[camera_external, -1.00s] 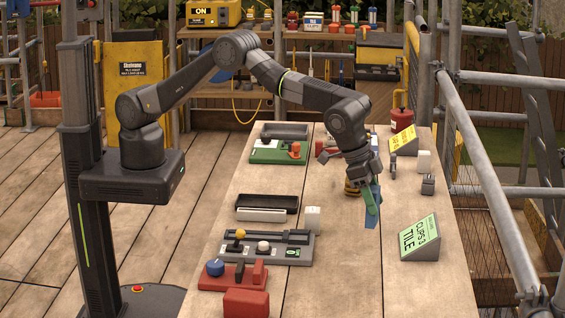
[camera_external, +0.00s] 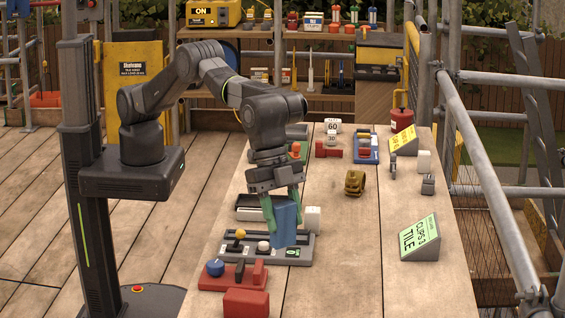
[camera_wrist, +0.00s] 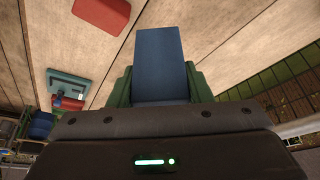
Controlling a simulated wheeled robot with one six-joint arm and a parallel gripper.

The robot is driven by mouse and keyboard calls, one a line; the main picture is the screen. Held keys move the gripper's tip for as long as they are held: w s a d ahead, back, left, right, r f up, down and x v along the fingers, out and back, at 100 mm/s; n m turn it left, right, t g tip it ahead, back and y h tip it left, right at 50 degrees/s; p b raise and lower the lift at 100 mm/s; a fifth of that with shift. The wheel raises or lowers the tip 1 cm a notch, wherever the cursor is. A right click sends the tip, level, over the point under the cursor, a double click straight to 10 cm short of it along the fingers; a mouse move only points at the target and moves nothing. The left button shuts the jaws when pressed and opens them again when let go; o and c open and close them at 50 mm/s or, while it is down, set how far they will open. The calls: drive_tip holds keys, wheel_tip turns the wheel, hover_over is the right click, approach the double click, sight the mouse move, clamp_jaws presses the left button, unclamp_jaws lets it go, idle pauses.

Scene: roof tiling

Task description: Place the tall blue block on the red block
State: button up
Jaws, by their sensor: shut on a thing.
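The tall blue block (camera_external: 284,226) is held between the green fingers of my gripper (camera_external: 283,208), tilted, above the grey control panel in the external view. It also shows in the wrist view (camera_wrist: 159,62), clasped between the fingers (camera_wrist: 160,85). My gripper is shut on it. The red block (camera_external: 246,302) lies at the near edge of the table, below and left of my gripper in the external view. A red block (camera_wrist: 102,13) also shows at the top of the wrist view, apart from the blue block. The blue block's upper end is partly hidden by my gripper.
A red base with a blue knob (camera_external: 215,267) stands just behind the red block. The grey panel (camera_external: 297,255) with yellow and white knobs lies under my gripper, a white block (camera_external: 313,219) beside it. A green-faced sign (camera_external: 418,236) stands right. The table's middle (camera_external: 340,270) is clear.

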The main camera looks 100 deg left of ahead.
drive_tip(key=s+d+r+m+g, duration=0.1)
drive_tip(key=s+d+r+m, duration=0.15)
drive_tip(key=s+d, duration=0.55)
drive_tip(key=p, duration=0.2)
hover_over(232, 294)
drive_tip(key=shift+m+h, duration=0.25)
drive_tip(key=shift+h, duration=0.15)
wheel_tip(232, 294, down, 11)
drive_tip(key=shift+r, duration=0.2)
drive_tip(key=shift+f, duration=0.25)
drive_tip(key=o, duration=1)
drive_tip(key=shift+r, duration=0.1)
